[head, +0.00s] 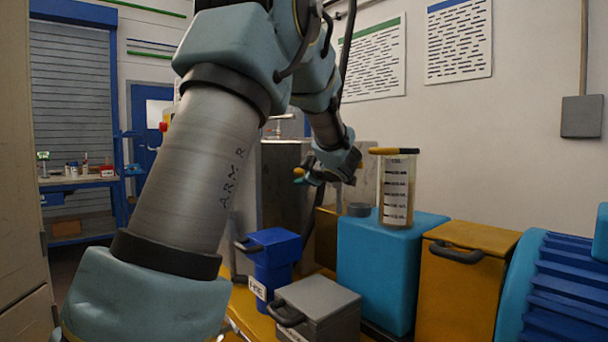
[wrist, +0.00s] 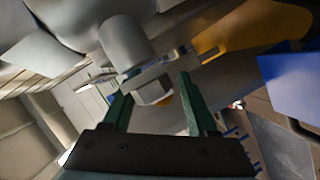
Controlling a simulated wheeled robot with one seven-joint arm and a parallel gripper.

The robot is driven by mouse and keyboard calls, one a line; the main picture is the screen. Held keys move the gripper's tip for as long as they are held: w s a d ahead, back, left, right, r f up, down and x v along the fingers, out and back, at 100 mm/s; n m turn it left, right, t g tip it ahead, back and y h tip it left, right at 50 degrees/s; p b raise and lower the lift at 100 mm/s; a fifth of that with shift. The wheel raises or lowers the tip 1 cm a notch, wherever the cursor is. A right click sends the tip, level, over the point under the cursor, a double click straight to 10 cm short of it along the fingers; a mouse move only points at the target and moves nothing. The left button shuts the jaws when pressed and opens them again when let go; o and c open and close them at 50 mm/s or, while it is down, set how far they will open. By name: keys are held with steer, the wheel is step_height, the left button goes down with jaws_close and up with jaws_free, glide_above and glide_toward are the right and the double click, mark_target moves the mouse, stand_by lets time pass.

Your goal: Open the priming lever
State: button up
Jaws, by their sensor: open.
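In the wrist view my gripper (wrist: 156,90) is open, with its two dark green fingers apart. A grey hexagonal nut or bolt head (wrist: 154,93) shows between the fingertips, below a grey cylindrical fitting (wrist: 125,42). I cannot tell whether the fingers touch it. A yellow-orange part (wrist: 250,30) lies beyond the right finger; I cannot tell whether it is the priming lever. In the head view my gripper (head: 316,177) is small and partly hidden by my wrist, beside a small orange-tipped part (head: 299,172). No lever can be identified for certain.
A clear graduated vessel (head: 396,190) with an orange-and-black top stands on a light-blue block (head: 390,265). A blue bin (head: 270,258), a grey box (head: 315,308) and a yellow box (head: 465,285) crowd the front. A ribbed blue motor-like body (head: 555,295) stands at right.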

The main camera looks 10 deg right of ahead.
jaws_close()
stand_by(0.3)
stand_by(1.1)
